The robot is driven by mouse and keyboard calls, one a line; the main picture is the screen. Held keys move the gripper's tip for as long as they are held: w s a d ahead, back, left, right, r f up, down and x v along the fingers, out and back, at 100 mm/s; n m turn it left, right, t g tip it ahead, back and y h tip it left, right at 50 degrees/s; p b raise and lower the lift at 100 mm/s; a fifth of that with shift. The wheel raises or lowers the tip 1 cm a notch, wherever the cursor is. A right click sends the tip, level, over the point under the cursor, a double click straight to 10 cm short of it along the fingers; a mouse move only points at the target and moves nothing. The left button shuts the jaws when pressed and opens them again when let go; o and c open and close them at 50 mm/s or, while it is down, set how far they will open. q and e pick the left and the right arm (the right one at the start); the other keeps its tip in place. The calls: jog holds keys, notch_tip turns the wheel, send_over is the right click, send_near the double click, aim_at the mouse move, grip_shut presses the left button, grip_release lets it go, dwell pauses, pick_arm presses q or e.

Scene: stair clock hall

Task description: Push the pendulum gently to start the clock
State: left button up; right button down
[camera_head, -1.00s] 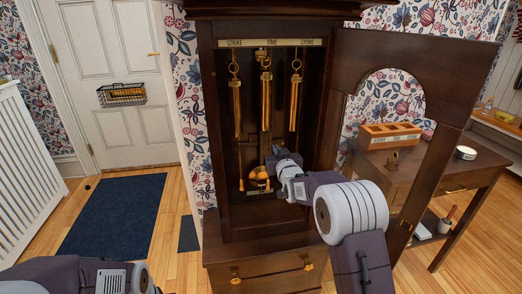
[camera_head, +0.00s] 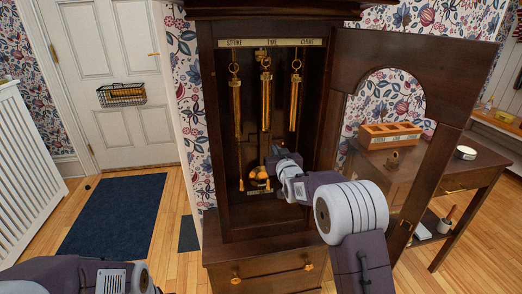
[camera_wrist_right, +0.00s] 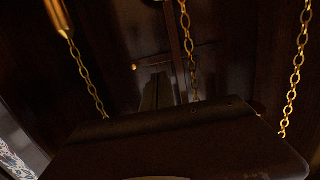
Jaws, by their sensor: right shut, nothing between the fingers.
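The tall dark wooden clock case (camera_head: 220,200) stands open in the head view. Low inside it is the brass pendulum bob (camera_head: 259,174), partly hidden by my right gripper (camera_head: 269,165). My right gripper is shut and empty, reaching into the case beside the bob; I cannot tell whether they touch. In the right wrist view, its dark fingers (camera_wrist_right: 158,92) point to the back of the case, near a dark upright rod (camera_wrist_right: 174,40). Brass weights for strike (camera_head: 235,108), time (camera_head: 266,102) and chime (camera_head: 294,104) hang above. My left gripper is out of frame.
The open arched clock door (camera_head: 432,100) is to the right of my right arm. Chains (camera_wrist_right: 294,75) hang close around the gripper. A side table (camera_head: 480,165) with a wooden box (camera_head: 390,134) stands behind the door. A dark blue mat (camera_head: 115,215) lies on open floor at left.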

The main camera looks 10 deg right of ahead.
aim_at(269, 138)
dwell(0.3)
jog(key=shift+w+r+p, duration=0.1)
jog(key=shift+w+p, duration=0.9)
jog(key=shift+w, duration=0.8)
jog(key=shift+w+a+p, duration=0.1)
jog(key=shift+w+p, duration=0.4)
jog(key=shift+w, duration=0.5)
